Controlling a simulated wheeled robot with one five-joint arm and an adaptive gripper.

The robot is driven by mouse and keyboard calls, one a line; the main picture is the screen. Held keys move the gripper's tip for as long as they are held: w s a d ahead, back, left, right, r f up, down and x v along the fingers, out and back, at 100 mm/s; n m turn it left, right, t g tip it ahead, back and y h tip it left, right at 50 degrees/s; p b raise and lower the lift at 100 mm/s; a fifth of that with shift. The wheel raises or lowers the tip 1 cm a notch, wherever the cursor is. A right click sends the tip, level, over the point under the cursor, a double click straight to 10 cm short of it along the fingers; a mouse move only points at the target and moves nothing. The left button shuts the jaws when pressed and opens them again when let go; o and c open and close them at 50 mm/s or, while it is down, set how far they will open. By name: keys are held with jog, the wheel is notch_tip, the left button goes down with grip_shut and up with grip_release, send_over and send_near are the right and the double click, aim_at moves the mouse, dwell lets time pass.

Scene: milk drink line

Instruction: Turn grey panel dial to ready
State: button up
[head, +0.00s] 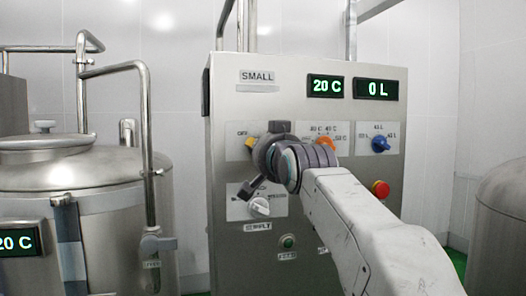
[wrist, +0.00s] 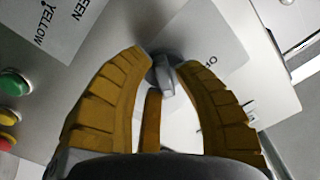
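The grey panel (head: 300,105) stands upright in the middle of the head view. In the wrist view a small grey dial (wrist: 166,76) sits on it beside a white label with a partly hidden word. My gripper (wrist: 166,60) is open, with its yellow fingers on either side of this dial. I cannot tell whether they touch it. In the head view my gripper (head: 262,142) is at the panel's upper left, by the OFF label, and hides the dial there. The word "ready" is not readable in either view.
The panel also carries an orange dial (head: 326,143), a blue dial (head: 380,144), a white dial (head: 259,207), a red button (head: 380,188) and a green button (head: 288,241). A steel tank (head: 90,185) with pipes stands at the left, another (head: 500,225) at the right.

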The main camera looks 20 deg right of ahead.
grip_shut()
jog(key=shift+m+b, duration=0.3)
jog(key=shift+m, duration=1.2)
jog(key=shift+o, duration=2.2)
grip_release()
jog(key=s, duration=1.2)
